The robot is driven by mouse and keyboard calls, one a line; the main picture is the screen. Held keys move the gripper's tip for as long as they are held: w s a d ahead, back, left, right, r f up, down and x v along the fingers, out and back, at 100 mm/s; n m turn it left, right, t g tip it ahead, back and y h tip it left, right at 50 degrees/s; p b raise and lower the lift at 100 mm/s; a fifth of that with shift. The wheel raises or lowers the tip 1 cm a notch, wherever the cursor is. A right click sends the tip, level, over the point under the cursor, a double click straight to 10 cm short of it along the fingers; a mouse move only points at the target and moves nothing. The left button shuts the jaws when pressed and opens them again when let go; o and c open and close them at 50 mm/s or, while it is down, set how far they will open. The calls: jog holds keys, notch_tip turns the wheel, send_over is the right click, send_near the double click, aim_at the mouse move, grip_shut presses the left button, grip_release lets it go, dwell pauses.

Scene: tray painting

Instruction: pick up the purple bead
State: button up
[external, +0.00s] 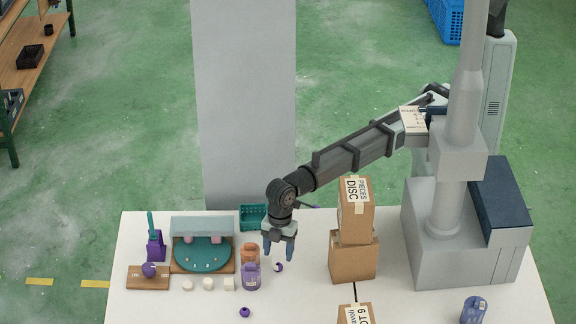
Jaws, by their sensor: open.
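A small purple bead (245,312) with a dark spot on top lies on the white table near its front edge. My gripper (279,252) points down with its two fingers apart and nothing seen between them. It is behind and to the right of this bead, clear of it. A small purple-and-white round piece (278,267) lies just below the fingertips in the picture. I cannot tell whether it is a bead, or how high the fingers are above it. A larger purple ball (149,270) sits on a wooden board (149,284) at the left.
A purple cup (251,279) and an orange cup (250,254) stand left of my gripper. A teal-topped tray (203,256) and several white pieces (208,284) lie further left. Stacked cardboard boxes (353,258) stand to the right. The front middle of the table is mostly clear.

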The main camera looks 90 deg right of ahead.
aim_at(278, 268)
jog(key=shift+f, duration=2.65)
jog(key=shift+c, duration=0.3)
jog(key=c, duration=1)
